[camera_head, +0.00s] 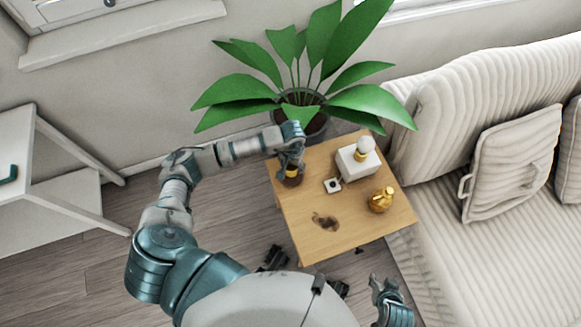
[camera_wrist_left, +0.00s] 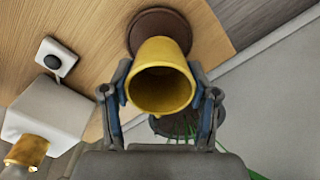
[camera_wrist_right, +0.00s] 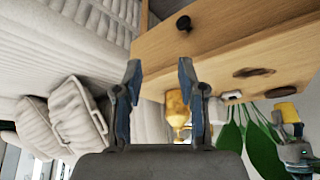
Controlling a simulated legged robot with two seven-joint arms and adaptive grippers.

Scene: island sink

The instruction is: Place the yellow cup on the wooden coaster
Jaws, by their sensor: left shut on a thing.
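The yellow cup (camera_wrist_left: 162,88) is between the fingers of my left gripper (camera_wrist_left: 160,98), which is shut on it. The cup's open mouth faces the left wrist camera. The round dark brown wooden coaster (camera_wrist_left: 150,22) lies on the small wooden table just beyond the cup's base, which partly covers it. In the head view the cup (camera_head: 292,170) is mostly hidden by my left gripper (camera_head: 291,157), over the coaster (camera_head: 292,181). Whether cup and coaster touch, I cannot tell. My right gripper (camera_wrist_right: 160,72) is open and empty, low beside the table.
The wooden table (camera_head: 360,235) also carries a white box-shaped lamp (camera_head: 355,165), a small white square item (camera_head: 332,185), a gold ornament (camera_head: 381,201) and a dark flat patch (camera_head: 325,222). A potted plant (camera_head: 305,110) stands behind; a sofa (camera_head: 480,220) is at right.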

